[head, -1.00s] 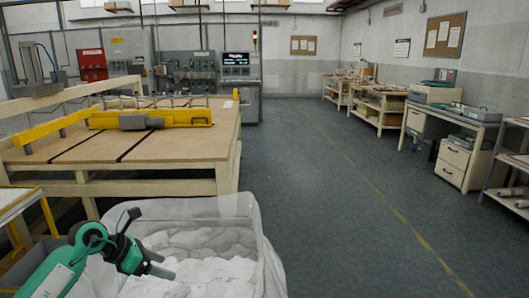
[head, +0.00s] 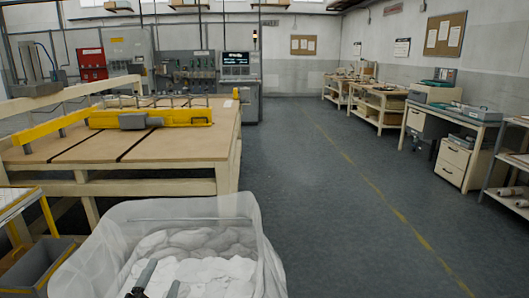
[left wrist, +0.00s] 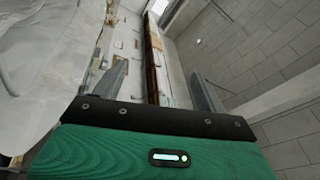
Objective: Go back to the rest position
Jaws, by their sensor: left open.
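My left gripper (head: 163,274) shows only by its two dark fingers at the bottom edge of the head view. The fingers are apart with nothing between them, in front of or over the lined bin (head: 82,262); the exact height is unclear. In the left wrist view the open gripper (left wrist: 158,78) shows two grey fingers on either side of an empty gap. White wadding pieces (head: 205,268) lie in the bin. The rest of my left arm is out of the head view. My right gripper is in neither view.
A wooden worktable (head: 150,148) with a yellow bar (head: 165,114) stands beyond the bin. A grey crate (head: 35,268) is at the lower left. Benches (head: 380,103) and a drawer desk (head: 455,160) line the right wall. The floor (head: 320,200) between is clear.

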